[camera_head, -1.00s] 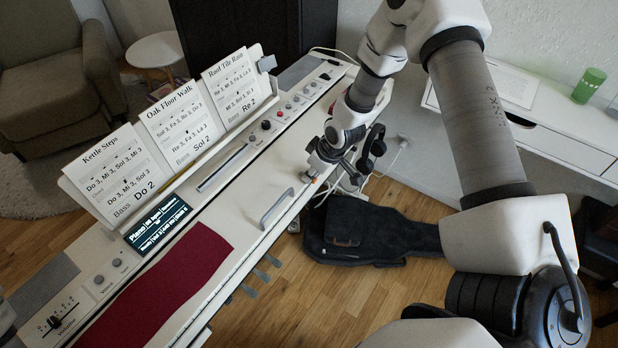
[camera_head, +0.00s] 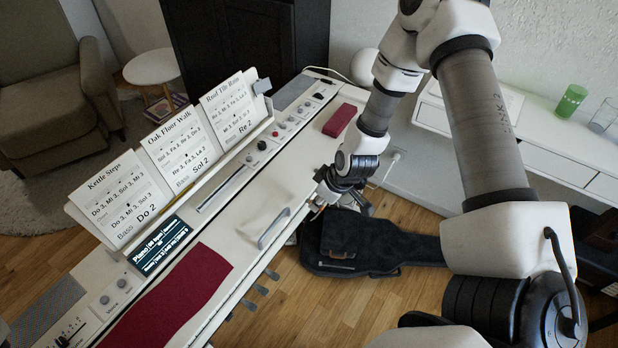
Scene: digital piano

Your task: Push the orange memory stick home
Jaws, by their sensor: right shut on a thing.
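My right gripper (camera_head: 317,207) is at the front edge of the digital piano (camera_head: 268,200), right of the metal handle. It points down at the edge, and its fingertips are small and partly hidden by the wrist. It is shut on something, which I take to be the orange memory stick. I cannot make out the stick itself now, nor the port or how deep it sits. My left gripper is not in view.
A metal handle (camera_head: 273,229) stands on the piano's front. Song cards (camera_head: 180,153) stand behind. A black case (camera_head: 375,240) lies on the floor.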

